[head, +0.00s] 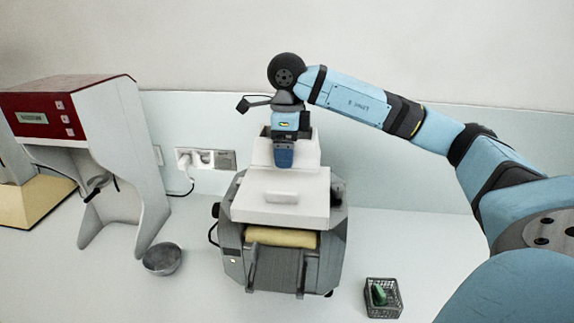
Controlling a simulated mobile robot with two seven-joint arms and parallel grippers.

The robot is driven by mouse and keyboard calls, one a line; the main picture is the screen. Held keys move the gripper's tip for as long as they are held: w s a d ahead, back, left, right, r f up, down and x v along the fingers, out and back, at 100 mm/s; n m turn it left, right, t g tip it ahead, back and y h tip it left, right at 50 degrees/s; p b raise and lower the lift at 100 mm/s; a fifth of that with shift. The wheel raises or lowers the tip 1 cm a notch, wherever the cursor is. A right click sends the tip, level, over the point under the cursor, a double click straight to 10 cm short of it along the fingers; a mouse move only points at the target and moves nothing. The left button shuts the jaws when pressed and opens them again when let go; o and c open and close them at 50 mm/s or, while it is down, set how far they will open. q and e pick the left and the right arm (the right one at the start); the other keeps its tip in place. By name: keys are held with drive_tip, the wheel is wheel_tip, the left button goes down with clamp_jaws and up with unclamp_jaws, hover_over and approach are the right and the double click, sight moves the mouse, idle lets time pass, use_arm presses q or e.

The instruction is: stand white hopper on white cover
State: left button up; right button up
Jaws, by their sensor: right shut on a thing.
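The white hopper (308,152) is in the grip of my right gripper (283,160), which points down with its fingers shut on it. The hopper is at the back of the machine, just behind and above the white cover (255,205) in the picture. I cannot tell whether the hopper touches the cover. The cover is a wide white piece on top of the grey mill (232,240), with a yellowish roller (281,237) at the front below it. The gripper hides part of the hopper. My left gripper is not in view.
A red and white machine (125,130) with a display stands at the left. A grey bowl (162,260) sits left of the mill. A small dark basket (383,305) with a green thing (378,293) is at front right. Wall sockets (206,159) are behind.

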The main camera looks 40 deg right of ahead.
sight(287, 178)
wheel_tip(287, 178, down, 4)
drive_tip(key=shift+p, duration=0.35)
drive_tip(key=shift+f, duration=0.45)
drive_tip(key=shift+f, duration=0.1)
drive_tip(key=o, duration=0.6)
